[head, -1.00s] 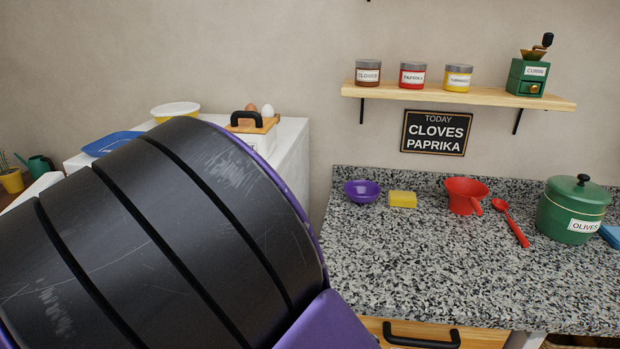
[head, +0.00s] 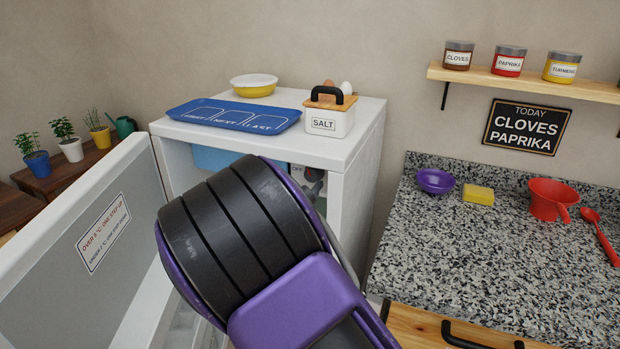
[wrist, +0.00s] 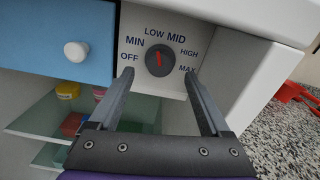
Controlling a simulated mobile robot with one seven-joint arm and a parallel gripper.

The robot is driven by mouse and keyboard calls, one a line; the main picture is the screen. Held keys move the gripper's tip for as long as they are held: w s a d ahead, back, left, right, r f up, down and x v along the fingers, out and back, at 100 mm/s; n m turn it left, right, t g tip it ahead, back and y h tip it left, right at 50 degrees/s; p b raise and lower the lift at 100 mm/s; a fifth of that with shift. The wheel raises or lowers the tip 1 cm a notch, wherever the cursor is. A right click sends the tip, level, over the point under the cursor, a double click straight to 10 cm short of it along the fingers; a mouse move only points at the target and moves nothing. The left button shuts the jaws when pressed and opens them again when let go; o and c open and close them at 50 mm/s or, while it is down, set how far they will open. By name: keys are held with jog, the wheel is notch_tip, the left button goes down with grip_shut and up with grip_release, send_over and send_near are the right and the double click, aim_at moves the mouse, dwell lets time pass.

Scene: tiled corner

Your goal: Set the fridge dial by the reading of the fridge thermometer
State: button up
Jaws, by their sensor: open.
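The fridge dial (wrist: 159,60) is a dark round knob on a grey panel marked OFF, MIN, LOW, MID, HIGH, MAX. Its red mark points roughly up, toward LOW; the exact setting is hard to tell. My gripper (wrist: 156,88) is open and empty, its fingertips below and either side of the dial, not visibly touching it. The fridge (head: 350,160) stands open. A card on its door (head: 104,232) reads about "over 5 °C one step up"; the second line is too small to be sure of. I see no thermometer. My arm hides much of the fridge inside.
A blue drawer front with a white knob (wrist: 76,52) is left of the dial. Glass shelves (wrist: 50,122) with jars lie below. A blue tray (head: 235,115), a yellow bowl (head: 254,85) and a salt box (head: 328,122) stand on top. A granite counter (head: 480,250) is right.

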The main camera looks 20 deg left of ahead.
aim_at(311, 177)
jog(key=w, duration=0.4)
jog(key=shift+w+d, duration=0.2)
jog(key=shift+w, duration=0.2)
grip_shut()
jog(key=shift+f+b, duration=0.1)
jog(key=shift+b, duration=0.25)
